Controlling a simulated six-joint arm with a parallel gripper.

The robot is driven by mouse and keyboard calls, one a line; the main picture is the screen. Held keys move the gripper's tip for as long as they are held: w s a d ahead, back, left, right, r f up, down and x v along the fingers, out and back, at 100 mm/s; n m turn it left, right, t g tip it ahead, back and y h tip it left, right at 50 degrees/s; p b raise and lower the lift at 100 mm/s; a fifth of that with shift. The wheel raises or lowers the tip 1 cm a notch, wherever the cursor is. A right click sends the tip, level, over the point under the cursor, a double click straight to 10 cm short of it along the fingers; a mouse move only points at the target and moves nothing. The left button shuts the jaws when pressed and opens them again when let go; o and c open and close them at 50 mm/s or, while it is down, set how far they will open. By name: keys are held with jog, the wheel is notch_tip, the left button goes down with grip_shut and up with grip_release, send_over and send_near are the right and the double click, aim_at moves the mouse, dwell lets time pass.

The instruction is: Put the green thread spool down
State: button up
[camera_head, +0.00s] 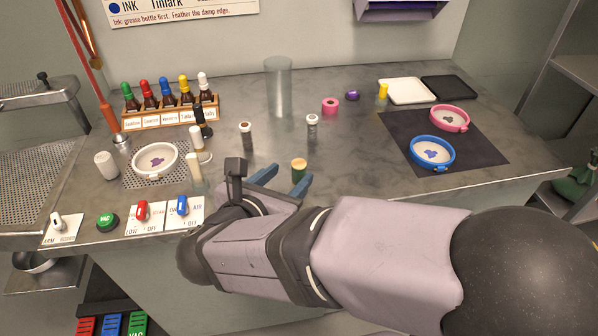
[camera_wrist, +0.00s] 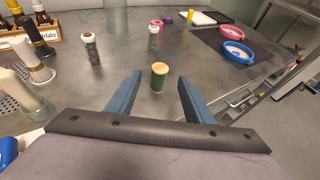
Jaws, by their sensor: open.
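The green thread spool (camera_head: 299,169) stands upright on the grey counter, with a pale tan top and green sides. It also shows in the wrist view (camera_wrist: 159,78), near the middle. My gripper (camera_head: 283,177) is open, low over the front part of the counter. In the wrist view its two blue fingers (camera_wrist: 160,95) are spread wide, with the spool between their lines and just beyond or near the tips. No contact between the fingers and the spool shows. The head view has the spool just past the fingertips.
Two small dark bottles, a left one (camera_head: 246,135) and a right one (camera_head: 312,128), stand behind the spool. A clear glass cylinder (camera_head: 278,86) and a pink ring (camera_head: 330,105) are farther back. A blue hoop (camera_head: 432,153) lies on a dark mat at right. Switches (camera_head: 182,207) line the left front.

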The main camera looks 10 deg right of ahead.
jog(key=shift+p+x, duration=0.35)
jog(key=shift+x, duration=3)
jog(key=shift+r, duration=0.15)
grip_shut()
jog(key=shift+r, duration=0.15)
notch_tip(320, 180, up, 10)
jog(key=shift+f+p, duration=0.1)
jog(key=shift+p, duration=0.45)
notch_tip(320, 180, up, 18)
jog(key=p, duration=1.8)
send_over(297, 167)
jog(key=shift+w+d, duration=0.3)
jog(key=shift+w, duration=0.15)
